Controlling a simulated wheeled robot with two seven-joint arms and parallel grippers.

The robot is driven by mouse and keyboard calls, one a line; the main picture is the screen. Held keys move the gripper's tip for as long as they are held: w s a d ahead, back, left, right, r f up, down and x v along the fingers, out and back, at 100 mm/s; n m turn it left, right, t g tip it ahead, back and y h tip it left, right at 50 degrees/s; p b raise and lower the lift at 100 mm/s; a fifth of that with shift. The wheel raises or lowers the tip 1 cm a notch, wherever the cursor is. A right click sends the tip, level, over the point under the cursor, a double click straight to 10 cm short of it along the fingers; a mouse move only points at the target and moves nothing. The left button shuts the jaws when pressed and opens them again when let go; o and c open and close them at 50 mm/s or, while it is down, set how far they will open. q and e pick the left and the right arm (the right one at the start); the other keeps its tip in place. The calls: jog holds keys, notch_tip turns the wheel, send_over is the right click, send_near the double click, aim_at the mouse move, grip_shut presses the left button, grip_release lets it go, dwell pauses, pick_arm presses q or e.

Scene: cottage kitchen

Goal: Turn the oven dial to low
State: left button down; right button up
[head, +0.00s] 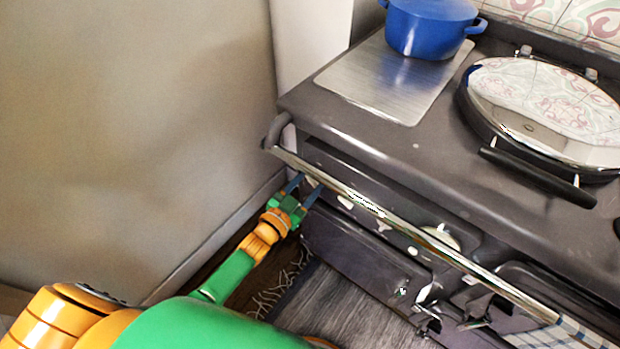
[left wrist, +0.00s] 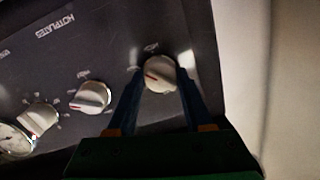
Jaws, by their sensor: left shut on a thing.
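My left gripper (head: 303,189) reaches the left end of the range's front panel in the head view, below the front rail. In the left wrist view, its two blue fingers (left wrist: 160,84) are shut on a round pale dial (left wrist: 159,74), one finger on each side. This dial has a red mark pointing to the left of the picture. The label beside it is too small to read, so I cannot tell its setting. Two similar dials (left wrist: 91,97) (left wrist: 38,118) sit to its left on the dark panel, under upside-down HOTPLATES lettering. My right gripper is not in view.
The metal rail (head: 375,208) runs along the range front above the gripper. A blue pot (head: 428,28) stands on a steel plate (head: 385,85), beside a shiny domed lid (head: 545,95). A cloth (head: 560,335) hangs at lower right. The wall (head: 130,120) is on the left.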

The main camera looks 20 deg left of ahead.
pick_arm(q)
jog(key=n, duration=0.3)
jog(key=shift+r+h+p, duration=0.1)
jog(key=shift+h+p, duration=0.2)
jog(key=shift+p, duration=0.05)
jog(key=n, duration=0.3)
jog(key=shift+a+n+g, duration=0.1)
jog(key=shift+n+g, duration=0.2)
jog(key=shift+g, duration=0.1)
jog(key=n+h, duration=0.1)
jog(key=n, duration=0.2)
jog(key=shift+b, duration=0.4)
jog(key=shift+w+a+n+h+b, duration=0.1)
jog(key=shift+n+h+b, duration=0.4)
jog(key=shift+n, duration=1.6)
jog(key=shift+c, duration=1.6)
grip_release()
jog(key=v, duration=0.7)
jog(key=shift+p, duration=0.4)
